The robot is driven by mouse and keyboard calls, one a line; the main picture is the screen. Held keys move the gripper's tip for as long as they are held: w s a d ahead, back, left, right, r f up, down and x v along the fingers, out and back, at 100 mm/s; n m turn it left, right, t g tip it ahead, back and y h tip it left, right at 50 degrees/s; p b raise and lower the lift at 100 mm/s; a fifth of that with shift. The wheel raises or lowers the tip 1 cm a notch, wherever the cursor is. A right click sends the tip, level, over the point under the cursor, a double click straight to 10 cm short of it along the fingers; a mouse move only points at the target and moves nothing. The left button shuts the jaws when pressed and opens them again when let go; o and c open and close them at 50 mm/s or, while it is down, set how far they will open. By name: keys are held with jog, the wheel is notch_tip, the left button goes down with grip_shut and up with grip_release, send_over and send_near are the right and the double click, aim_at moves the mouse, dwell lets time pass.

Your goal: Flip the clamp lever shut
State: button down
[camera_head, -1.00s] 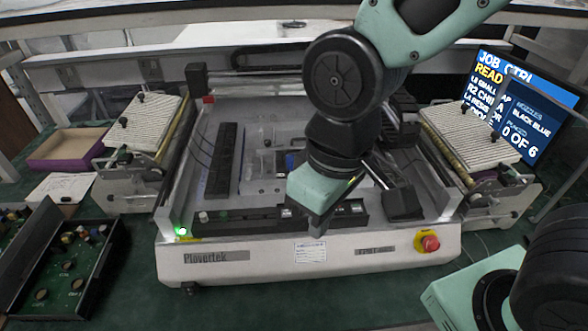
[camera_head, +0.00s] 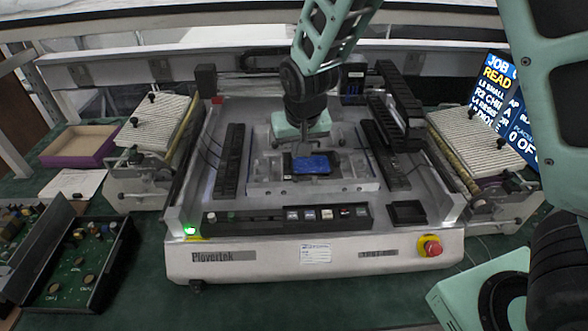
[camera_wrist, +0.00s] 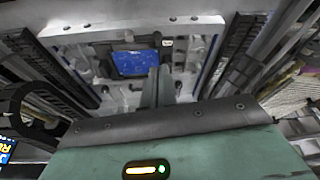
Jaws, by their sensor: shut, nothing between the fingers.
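A blue circuit board (camera_head: 311,164) lies in a metal fixture (camera_head: 268,185) in the middle of the machine bed. The board also shows in the wrist view (camera_wrist: 135,63). My gripper (camera_head: 303,147) is just behind the board in the head view, pointing down, with its fingers together and empty. In the wrist view, the fingertips (camera_wrist: 158,72) are beside the board's right edge. A small dark part with a pale tip (camera_wrist: 167,43) stands near the board's upper right corner; I cannot tell whether it is the clamp lever. The lever is not clearly visible in the head view.
The machine's front panel (camera_head: 315,253) has a red stop button (camera_head: 431,246) and a green light (camera_head: 190,231). Black rails (camera_head: 230,157) flank the bed. Feeders stand on both sides, with a screen (camera_head: 500,95) at right. A purple-sided tray (camera_head: 78,147) sits at left.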

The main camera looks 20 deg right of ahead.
aim_at(293, 176)
jog(key=shift+f, duration=0.15)
jog(key=p+x, duration=0.2)
jog(key=x, duration=0.7)
jog(key=shift+w+f+p, duration=0.15)
jog(key=shift+f+p, duration=0.15)
jog(key=shift+a+b, duration=0.1)
jog(key=shift+b, duration=0.2)
